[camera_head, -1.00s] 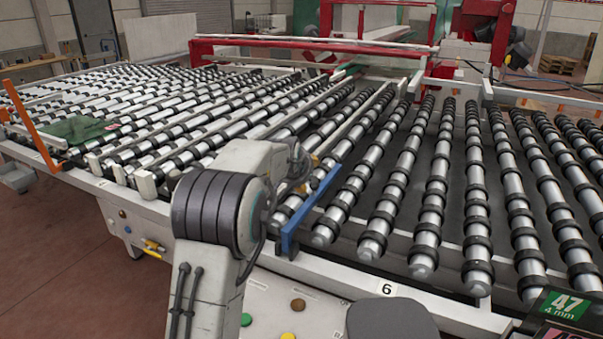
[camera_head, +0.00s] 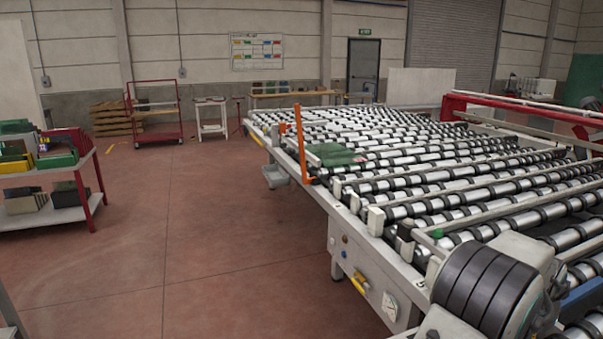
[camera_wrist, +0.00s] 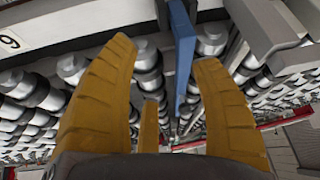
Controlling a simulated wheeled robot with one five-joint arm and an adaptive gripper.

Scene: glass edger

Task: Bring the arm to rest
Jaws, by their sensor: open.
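I cannot tell how far the fingers are from the bar. In the head view my arm is at the lower right, in front of the roller conveyor (camera_head: 400,242). The gripper itself is not visible there.
A green cloth-like item (camera_head: 333,154) lies on the conveyor near an orange post (camera_head: 301,142). A shelf with bins (camera_head: 50,200) stands at the left. A red cart (camera_head: 155,115) and a small white table (camera_head: 211,117) are farther back. The red-brown floor (camera_head: 180,230) between is open.

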